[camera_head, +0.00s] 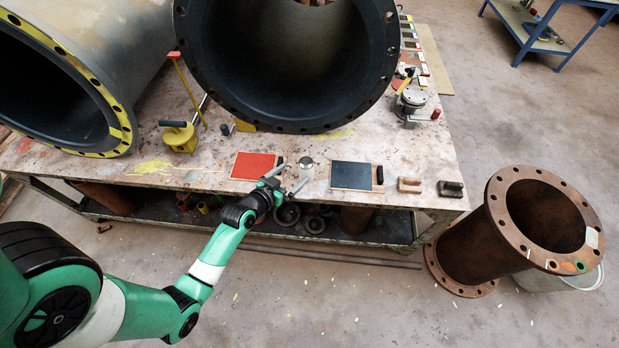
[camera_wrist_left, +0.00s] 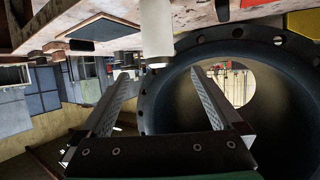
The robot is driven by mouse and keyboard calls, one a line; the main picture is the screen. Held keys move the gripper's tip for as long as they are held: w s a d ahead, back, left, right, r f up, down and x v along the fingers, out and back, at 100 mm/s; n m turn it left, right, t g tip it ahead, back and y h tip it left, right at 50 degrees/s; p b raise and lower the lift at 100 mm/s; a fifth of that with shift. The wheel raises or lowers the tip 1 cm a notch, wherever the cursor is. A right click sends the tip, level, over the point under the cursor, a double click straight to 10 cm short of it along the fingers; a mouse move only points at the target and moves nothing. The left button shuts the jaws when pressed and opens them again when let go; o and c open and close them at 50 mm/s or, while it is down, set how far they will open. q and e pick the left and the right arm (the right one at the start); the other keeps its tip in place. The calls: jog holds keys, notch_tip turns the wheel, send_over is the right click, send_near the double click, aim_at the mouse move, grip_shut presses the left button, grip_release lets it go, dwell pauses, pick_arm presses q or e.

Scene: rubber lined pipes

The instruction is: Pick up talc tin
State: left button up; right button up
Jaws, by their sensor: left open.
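The talc tin (camera_head: 306,168) is a small pale cylinder with a grey lid, standing upright near the front edge of the workbench (camera_head: 215,178). In the left wrist view, which is upside down, the tin (camera_wrist_left: 156,28) shows as a white cylinder at the top middle. My left gripper (camera_head: 289,172) is open and empty at the bench's front edge, just left of and in front of the tin. In the left wrist view the tin lies beyond the spread fingertips (camera_wrist_left: 160,72), apart from them. My right gripper is not in view.
A red panel (camera_head: 254,166) lies left of the tin and a dark panel (camera_head: 351,176) lies right. A big black-lined flanged pipe (camera_head: 290,118) stands close behind. A yellow tool (camera_head: 180,139) is further left. Two small blocks (camera_head: 410,186) (camera_head: 450,188) lie at right.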

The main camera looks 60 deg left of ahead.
aim_at(303, 166)
pick_arm(q)
jog(key=shift+w+a, duration=0.2)
jog(key=shift+w, duration=0.45)
jog(key=b+x, duration=0.3)
jog(key=x, duration=0.3)
jog(key=b+x, duration=0.3)
jog(key=x, duration=0.2)
jog(key=shift+s+f, duration=0.1)
jog(key=shift+f, duration=0.1)
jog(key=shift+r, duration=0.1)
grip_shut()
